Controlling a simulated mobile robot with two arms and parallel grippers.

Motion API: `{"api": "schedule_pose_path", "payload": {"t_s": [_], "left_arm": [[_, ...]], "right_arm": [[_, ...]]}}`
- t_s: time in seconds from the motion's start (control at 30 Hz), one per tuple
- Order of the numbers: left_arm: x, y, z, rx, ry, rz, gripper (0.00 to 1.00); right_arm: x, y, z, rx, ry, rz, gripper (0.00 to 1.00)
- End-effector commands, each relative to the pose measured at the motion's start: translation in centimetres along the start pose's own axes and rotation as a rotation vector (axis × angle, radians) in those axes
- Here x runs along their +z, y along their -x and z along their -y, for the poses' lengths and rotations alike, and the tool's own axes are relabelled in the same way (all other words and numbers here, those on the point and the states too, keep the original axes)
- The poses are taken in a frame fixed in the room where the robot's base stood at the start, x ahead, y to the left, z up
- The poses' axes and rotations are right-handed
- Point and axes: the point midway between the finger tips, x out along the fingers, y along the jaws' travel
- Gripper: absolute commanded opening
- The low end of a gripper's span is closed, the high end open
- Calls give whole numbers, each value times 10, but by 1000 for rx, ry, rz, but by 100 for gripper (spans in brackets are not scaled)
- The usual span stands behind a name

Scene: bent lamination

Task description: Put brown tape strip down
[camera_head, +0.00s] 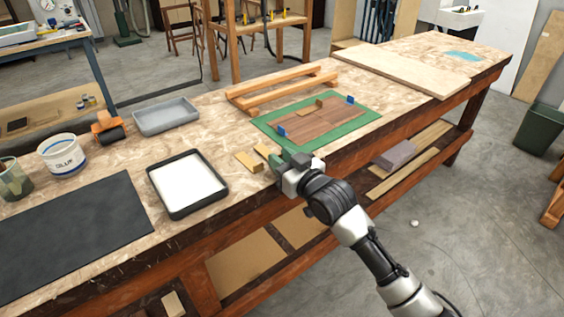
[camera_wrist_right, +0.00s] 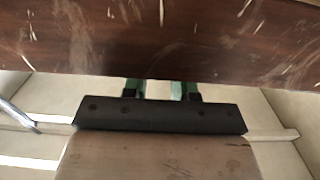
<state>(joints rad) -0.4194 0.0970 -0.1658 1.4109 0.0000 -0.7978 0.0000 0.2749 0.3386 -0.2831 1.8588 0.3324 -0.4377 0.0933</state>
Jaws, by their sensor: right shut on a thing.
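My right gripper (camera_head: 277,160) is at the bench's front edge, just in front of the green mat. It is shut, with its green fingers also in the right wrist view (camera_wrist_right: 161,90). What lies between the fingertips is hidden by the gripper and the bench edge; I take it to be the brown tape strip, though I cannot see it clearly. A brown wood sheet (camera_head: 326,122) lies on the green mat (camera_head: 363,118), with small blue pieces (camera_head: 281,131) at its edges and a small tan-brown piece (camera_head: 305,107) on top. My left gripper is not in view.
Two small tan blocks, one left (camera_head: 248,161) and one right (camera_head: 262,151), lie beside my right gripper. A black tray (camera_head: 155,181) with a white inside, a grey tray (camera_head: 166,115) and a roller (camera_head: 107,128) stand left. Two wooden bars (camera_head: 290,90) lie behind the mat.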

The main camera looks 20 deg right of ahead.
Motion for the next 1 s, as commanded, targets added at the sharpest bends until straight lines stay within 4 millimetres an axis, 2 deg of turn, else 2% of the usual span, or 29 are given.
{"api": "schedule_pose_path", "payload": {"t_s": [0.4,0.43,0.5,0.83,1.0], "left_arm": [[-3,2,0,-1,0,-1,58],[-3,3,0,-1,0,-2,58],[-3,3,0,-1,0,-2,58],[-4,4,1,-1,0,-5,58],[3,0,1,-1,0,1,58]], "right_arm": [[6,0,0,0,0,-1,6],[6,0,0,0,0,-1,30],[6,0,0,0,0,-1,38],[1,0,0,0,0,-3,38],[3,26,0,0,0,1,38]]}}
